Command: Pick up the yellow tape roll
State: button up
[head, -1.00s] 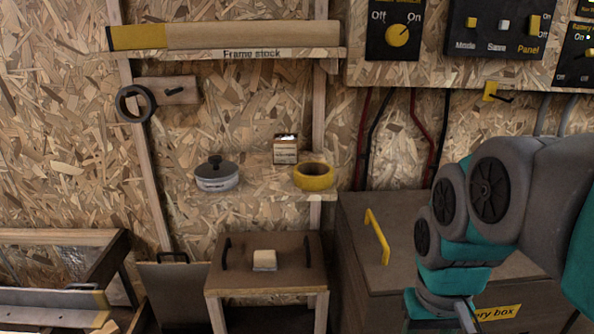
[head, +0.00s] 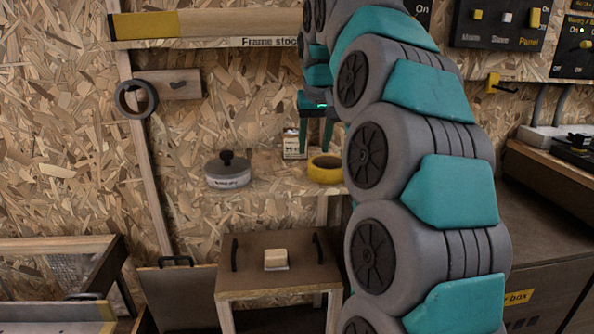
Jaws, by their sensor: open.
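The yellow tape roll (head: 325,170) lies flat on the small wooden wall shelf (head: 290,190), at its right end. My arm partly covers its right side. My gripper (head: 315,146) hangs from above with its fingers pointing down, a little above the roll in the picture. Its two fingers are apart with nothing seen between them. I cannot tell exactly how far it is from the roll in depth.
A round grey tin (head: 228,171) with a black knob stands on the shelf's left part. A small box (head: 294,146) stands close to my gripper. The Frame stock shelf (head: 230,42) is above. A bench with a light block (head: 276,260) is below.

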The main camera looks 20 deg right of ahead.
aim_at(312, 165)
jog(key=shift+w+f, duration=0.4)
jog(key=shift+f, duration=0.05)
jog(key=x, duration=0.6)
jog(key=shift+w+d+f, duration=0.2)
jog(key=shift+w+d, duration=0.15)
jog(key=shift+d, duration=0.05)
grip_shut()
